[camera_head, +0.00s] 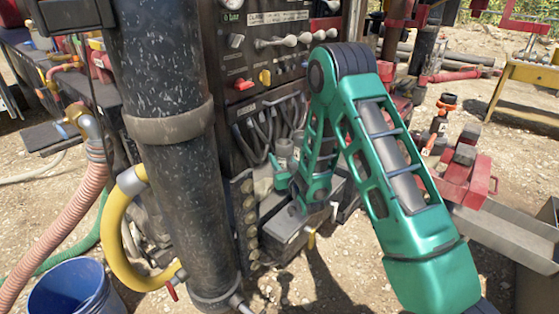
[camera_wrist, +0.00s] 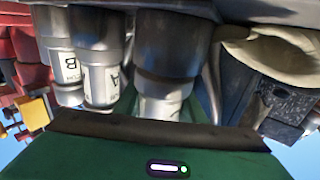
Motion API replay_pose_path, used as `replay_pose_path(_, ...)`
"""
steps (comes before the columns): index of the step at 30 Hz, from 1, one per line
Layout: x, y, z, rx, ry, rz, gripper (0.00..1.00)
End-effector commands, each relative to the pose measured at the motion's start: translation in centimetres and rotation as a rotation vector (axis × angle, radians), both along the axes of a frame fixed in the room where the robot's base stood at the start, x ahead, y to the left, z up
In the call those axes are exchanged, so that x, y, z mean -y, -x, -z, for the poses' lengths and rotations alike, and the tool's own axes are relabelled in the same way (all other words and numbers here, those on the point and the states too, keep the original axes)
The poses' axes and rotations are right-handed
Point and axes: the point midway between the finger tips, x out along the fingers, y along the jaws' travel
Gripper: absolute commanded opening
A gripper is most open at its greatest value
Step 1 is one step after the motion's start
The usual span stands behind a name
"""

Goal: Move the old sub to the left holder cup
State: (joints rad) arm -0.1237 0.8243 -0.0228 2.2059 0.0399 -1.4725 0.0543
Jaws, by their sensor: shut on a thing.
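My gripper (camera_head: 301,203) points down over the grey box beside the rig panel and is shut on a sub. In the wrist view a grey metal sub (camera_wrist: 170,50) with a wide dark body and a narrower bright end is in the middle, close to my gripper. No letter shows on it. Two light metal cylinders with white labels stand to its left, one marked A (camera_wrist: 101,80) and one marked B (camera_wrist: 62,68). My fingertips are hidden there. In the head view the holder cups are small and partly hidden by my gripper, so I cannot tell which is left.
The grey box (camera_head: 285,236) stands under my gripper. A large dark pipe (camera_head: 165,120) and a yellow hose (camera_head: 117,228) are to the left. The control panel with levers (camera_head: 285,42) rises behind. A blue bucket (camera_head: 72,290) is at lower left. Red tools (camera_head: 467,165) lie to the right.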

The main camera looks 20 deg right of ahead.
Motion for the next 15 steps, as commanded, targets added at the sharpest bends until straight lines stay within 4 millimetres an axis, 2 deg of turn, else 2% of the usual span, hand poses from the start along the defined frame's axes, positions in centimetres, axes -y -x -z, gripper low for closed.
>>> replay_pose_path(15, -0.02, -0.08, 0.45, 0.005, -0.001, 0.000, 0.00)
